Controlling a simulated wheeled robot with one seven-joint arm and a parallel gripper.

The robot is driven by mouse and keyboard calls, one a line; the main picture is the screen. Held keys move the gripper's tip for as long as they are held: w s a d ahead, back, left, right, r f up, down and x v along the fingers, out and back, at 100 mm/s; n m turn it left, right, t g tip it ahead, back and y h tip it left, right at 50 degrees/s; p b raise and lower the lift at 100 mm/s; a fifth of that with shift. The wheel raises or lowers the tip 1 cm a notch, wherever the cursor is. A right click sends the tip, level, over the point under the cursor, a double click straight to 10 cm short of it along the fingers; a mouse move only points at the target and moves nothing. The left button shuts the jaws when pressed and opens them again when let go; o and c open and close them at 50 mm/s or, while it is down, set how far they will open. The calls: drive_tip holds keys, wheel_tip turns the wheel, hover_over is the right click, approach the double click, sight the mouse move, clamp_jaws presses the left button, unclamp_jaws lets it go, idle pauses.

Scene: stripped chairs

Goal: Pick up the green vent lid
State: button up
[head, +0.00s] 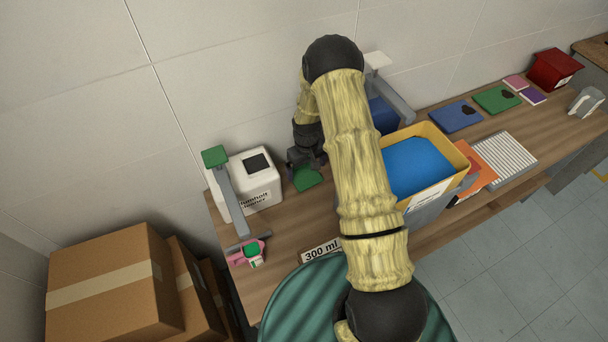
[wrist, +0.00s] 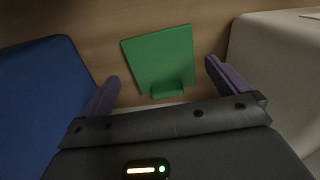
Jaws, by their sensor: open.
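The green vent lid (head: 306,178) is a flat green plate on the wooden table, between the white box and the blue bin. In the wrist view the lid (wrist: 158,58) lies ahead of my gripper, with a small raised tab at its near edge. My gripper (wrist: 161,78) is open, and its two purple-grey fingers stand on either side of the lid's near edge, with nothing held. In the head view my gripper (head: 308,162) is just above the lid and hides part of it.
A white box (head: 262,190) stands left of the lid. A blue bin (head: 383,115) is on the right, partly behind my arm. A yellow tray (head: 456,160) with blue contents and a grey stand (head: 228,188) with a green top are nearby. Cardboard boxes (head: 115,290) are at the lower left.

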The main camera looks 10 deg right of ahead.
sight(305, 175)
drive_tip(key=shift+w+a+f+p, duration=0.15)
drive_tip(key=shift+f+p, duration=0.1)
drive_tip(key=shift+f, duration=0.5)
drive_tip(key=shift+w+d+f+p, duration=0.1)
drive_tip(key=shift+w+f+p, duration=0.1)
drive_tip(key=shift+f, duration=0.55)
drive_tip(key=shift+w+a+f+p, duration=0.1)
drive_tip(key=shift+f+p, duration=0.15)
drive_tip(key=shift+f, duration=0.5)
drive_tip(key=shift+c, duration=0.4)
drive_tip(key=c, duration=0.7)
